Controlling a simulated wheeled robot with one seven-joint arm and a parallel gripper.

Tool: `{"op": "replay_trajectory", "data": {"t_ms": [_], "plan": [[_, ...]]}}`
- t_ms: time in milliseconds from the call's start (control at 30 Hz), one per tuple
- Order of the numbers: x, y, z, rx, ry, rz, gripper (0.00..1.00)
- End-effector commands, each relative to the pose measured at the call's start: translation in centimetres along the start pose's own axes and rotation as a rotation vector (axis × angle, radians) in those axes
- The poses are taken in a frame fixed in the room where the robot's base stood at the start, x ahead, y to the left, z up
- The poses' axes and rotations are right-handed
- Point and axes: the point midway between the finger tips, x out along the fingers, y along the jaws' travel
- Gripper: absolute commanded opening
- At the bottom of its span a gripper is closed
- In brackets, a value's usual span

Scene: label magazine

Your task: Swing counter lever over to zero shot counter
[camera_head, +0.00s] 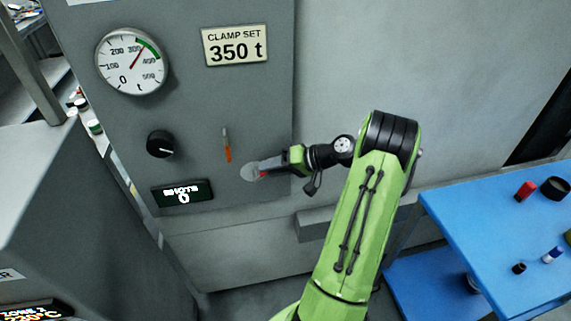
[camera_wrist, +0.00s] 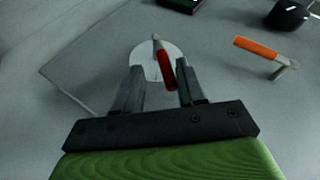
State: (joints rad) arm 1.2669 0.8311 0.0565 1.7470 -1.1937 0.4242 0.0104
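A lever with a red handle (camera_wrist: 167,76) sits on a pale round plate (camera_head: 249,172) on the grey machine panel. In the head view the red handle (camera_head: 264,174) points right from the plate and is partly hidden by my gripper (camera_head: 268,169). In the wrist view my gripper (camera_wrist: 159,80) is open, with the red handle between its fingers, closer to the right finger; contact cannot be told. A second lever, orange (camera_head: 228,152), hangs down to the left. The shots display (camera_head: 183,194) reads 0. No label shows which lever is the counter's.
A black knob (camera_head: 160,144), a pressure gauge (camera_head: 132,62) and a "CLAMP SET 350 t" plate (camera_head: 235,46) are on the same panel. A blue table (camera_head: 480,225) with small items stands at the right. A grey cabinet (camera_head: 75,215) stands at the left.

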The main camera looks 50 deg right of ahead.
Motion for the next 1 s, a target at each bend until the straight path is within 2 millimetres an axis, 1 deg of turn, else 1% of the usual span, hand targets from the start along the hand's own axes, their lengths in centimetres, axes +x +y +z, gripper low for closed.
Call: {"op": "replay_trajectory", "data": {"t_ms": [167,200,400,500,600,700,1000], "plan": [[-4.4,0.1,-0.2,0.002,0.008,0.006,0.39],[-5.6,0.1,-0.2,0.001,0.007,0.006,0.39],[-11.2,-0.1,-0.2,0.000,0.006,0.005,0.39],[-13.4,-0.1,-0.1,0.000,0.005,0.003,0.39],[-14.7,-0.1,-0.1,0.000,0.003,0.002,0.39],[-15.2,-0.1,0.0,-0.001,0.002,0.002,0.39],[-15.2,0.0,0.0,0.000,0.001,0.002,0.39]]}}
